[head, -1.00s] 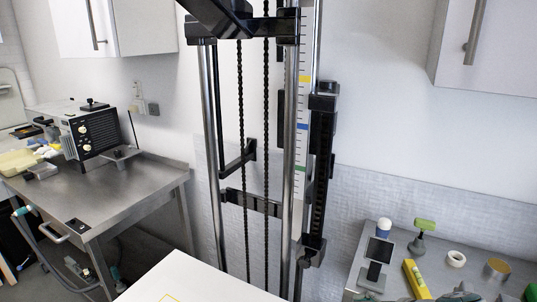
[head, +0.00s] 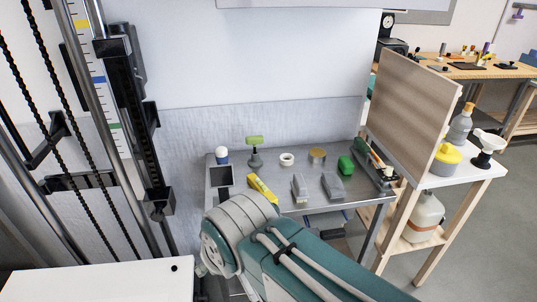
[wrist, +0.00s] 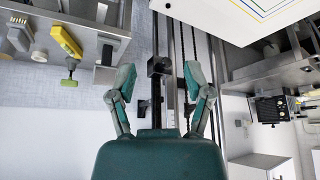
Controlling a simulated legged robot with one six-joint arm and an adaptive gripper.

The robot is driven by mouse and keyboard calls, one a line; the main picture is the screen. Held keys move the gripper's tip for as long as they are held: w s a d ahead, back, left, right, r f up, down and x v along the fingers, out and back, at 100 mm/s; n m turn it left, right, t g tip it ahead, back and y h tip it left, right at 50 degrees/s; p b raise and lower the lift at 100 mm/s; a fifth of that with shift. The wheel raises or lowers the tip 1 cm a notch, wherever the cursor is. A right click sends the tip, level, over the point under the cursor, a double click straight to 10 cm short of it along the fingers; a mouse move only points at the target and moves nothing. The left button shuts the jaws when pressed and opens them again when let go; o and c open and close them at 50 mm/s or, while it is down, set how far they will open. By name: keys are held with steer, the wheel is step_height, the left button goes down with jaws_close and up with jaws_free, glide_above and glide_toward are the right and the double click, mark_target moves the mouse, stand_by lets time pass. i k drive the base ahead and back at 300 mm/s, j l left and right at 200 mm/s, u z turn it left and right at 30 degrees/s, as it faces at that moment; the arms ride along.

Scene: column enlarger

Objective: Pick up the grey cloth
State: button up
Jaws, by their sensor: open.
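My gripper (wrist: 160,82) shows in the wrist view with its two teal fingers spread and nothing between them. The enlarger column stands beyond them. In the head view my arm covers the front of the steel bench (head: 232,160), and my fingers are not visible there. Two small grey items lie on this bench, a left one (head: 300,187) and a right one (head: 333,186). I cannot tell whether either is the grey cloth. No other clear grey cloth shows. My gripper is apart from the bench.
The bench also holds a yellow level (head: 262,188), a green-topped tool (head: 254,150), a tape roll (head: 287,159) and a green block (head: 346,164). A wooden panel (head: 410,105) stands to the right. The enlarger column (head: 130,120) and white baseboard (head: 90,284) are left.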

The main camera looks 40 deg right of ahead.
mark_target(332, 183)
steer(key=z, duration=1.8)
steer(key=u, duration=2.85)
steer(key=z, duration=2.85)
